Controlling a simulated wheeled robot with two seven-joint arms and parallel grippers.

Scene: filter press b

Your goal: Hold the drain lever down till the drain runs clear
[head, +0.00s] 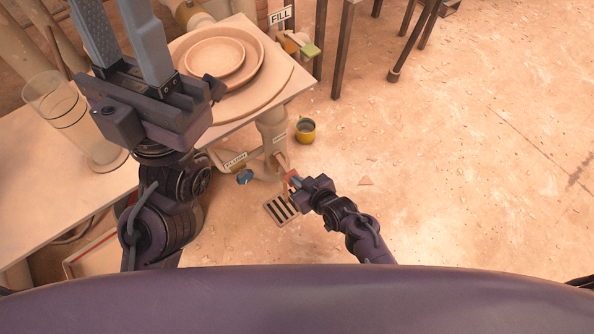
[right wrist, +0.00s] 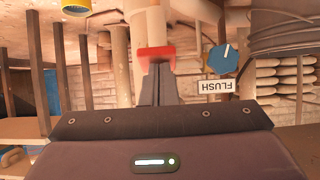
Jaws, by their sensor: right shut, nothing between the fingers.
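The red lever (head: 291,175) sits low on the pipework beside the table, above the floor grate (head: 281,209). In the right wrist view its red handle (right wrist: 156,52) lies across the tips of my right gripper (right wrist: 158,68). My right gripper (head: 294,181) is shut with nothing between its fingers, and its tips are at the lever, seemingly touching it; contact is not certain. I cannot see any liquid running at the grate. My left gripper (head: 119,35) is raised over the table with its fingers apart and empty; its tips are out of frame.
A blue FLUSH knob (head: 244,177) is just left of the lever; it shows in the right wrist view (right wrist: 223,58). A yellow mug (head: 305,131) stands on the floor. A clear cylinder (head: 75,120) and round plates (head: 215,58) are at left.

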